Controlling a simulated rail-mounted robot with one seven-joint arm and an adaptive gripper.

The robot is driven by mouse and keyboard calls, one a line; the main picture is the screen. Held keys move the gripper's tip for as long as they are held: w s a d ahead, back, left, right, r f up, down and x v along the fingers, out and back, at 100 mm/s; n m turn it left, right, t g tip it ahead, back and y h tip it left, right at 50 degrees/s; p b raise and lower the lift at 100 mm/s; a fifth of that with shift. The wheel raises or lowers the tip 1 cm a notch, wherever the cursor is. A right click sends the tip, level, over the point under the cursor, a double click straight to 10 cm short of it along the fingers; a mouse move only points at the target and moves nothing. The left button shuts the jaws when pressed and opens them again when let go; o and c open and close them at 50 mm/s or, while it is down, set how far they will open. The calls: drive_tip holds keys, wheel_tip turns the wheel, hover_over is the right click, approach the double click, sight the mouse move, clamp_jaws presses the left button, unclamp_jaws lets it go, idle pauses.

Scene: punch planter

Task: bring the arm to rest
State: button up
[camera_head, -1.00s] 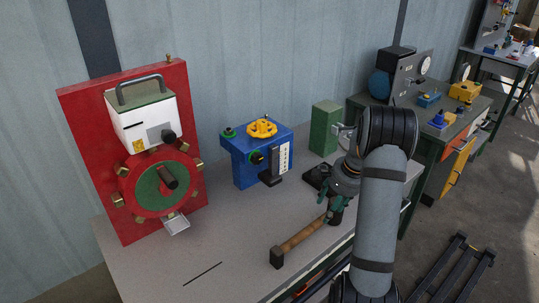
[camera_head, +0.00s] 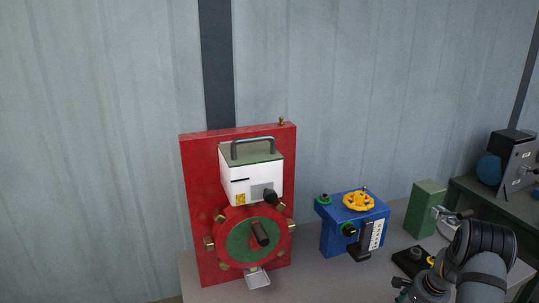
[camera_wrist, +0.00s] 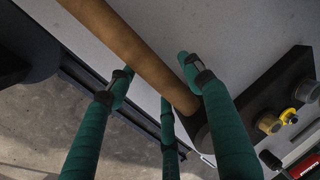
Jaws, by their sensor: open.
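My gripper (camera_wrist: 156,75) shows in the wrist view with its green fingers spread apart; it is open. The brown wooden handle of a hammer (camera_wrist: 135,48) runs diagonally between the fingers. I cannot tell whether any finger touches it. In the head view my gripper (camera_head: 405,290) is at the bottom right, mostly cut off by the frame edge, near the black base with knobs. The hammer is out of the head view.
A red panel (camera_head: 205,215) with a white box (camera_head: 240,185) stands on the grey bench (camera_head: 310,285). A blue box with a yellow wheel (camera_head: 358,201) and a green block (camera_head: 425,205) stand to its right. A black base (camera_wrist: 245,112) lies beside the handle.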

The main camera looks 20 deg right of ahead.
drive_tip(key=shift+w+d+r+p, duration=0.1)
drive_tip(key=shift+r+p, duration=0.2)
drive_tip(key=shift+r, duration=0.95)
